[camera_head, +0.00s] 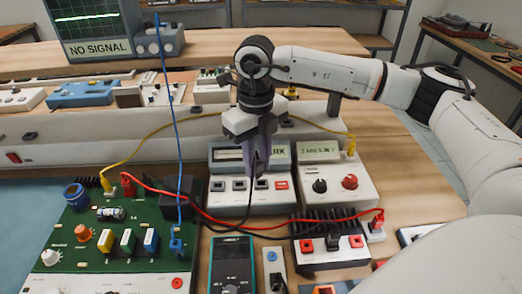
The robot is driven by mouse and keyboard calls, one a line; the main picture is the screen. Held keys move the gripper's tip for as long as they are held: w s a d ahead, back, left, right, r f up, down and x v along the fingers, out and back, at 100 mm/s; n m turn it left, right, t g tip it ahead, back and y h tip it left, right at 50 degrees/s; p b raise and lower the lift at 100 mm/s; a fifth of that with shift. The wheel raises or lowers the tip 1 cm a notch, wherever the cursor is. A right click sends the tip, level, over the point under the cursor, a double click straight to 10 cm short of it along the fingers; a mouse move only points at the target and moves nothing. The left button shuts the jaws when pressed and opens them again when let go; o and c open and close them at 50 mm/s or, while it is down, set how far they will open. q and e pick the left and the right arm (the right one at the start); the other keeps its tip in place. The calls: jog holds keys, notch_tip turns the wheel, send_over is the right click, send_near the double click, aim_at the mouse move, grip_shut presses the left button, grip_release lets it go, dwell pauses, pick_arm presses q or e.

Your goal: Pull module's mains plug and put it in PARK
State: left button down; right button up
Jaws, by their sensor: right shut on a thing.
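My right gripper (260,158) reaches down from the upper right and is shut on a dark plug, mostly hidden between its fingers. A black lead (249,196) hangs from the fingers and curves down toward the bench. The gripper is in front of a grey unit (226,196) with a display panel, dark sockets and a red one. The end of its label, "ARK", shows right of the fingers; the rest is covered. I cannot tell whether the plug touches this unit. A black finned module (318,248) with red sockets stands lower right. My left gripper is not in view.
A green circuit board (104,258) lies left, with a blue lead (172,110) and yellow and red leads (290,224). A meter (232,262) and a narrow socket strip (273,257) stand in front. A white knobbed box (330,180) is right. A "NO SIGNAL" monitor (98,48) stands behind.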

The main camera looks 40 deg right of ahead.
aim_at(261, 159)
jog(key=shift+w+d+f+m+b, duration=0.3)
jog(key=shift+d+m, duration=0.1)
jog(key=shift+m, duration=0.8)
jog(key=shift+w+d+f+m+b, duration=0.25)
jog(key=shift+w+d+m, duration=0.1)
jog(key=shift+m, duration=0.85)
jog(key=shift+w+d+f+m+b, duration=0.2)
jog(key=shift+w+d+f+m, duration=0.15)
jog(key=shift+m, duration=0.85)
jog(key=shift+s+f+b, duration=0.1)
jog(key=shift+f+b, duration=0.8)
jog(key=shift+f, duration=0.4)
jog(key=shift+f+b, duration=0.6)
jog(key=shift+f, duration=0.3)
jog(key=o, duration=1.1)
jog(key=shift+c, duration=0.2)
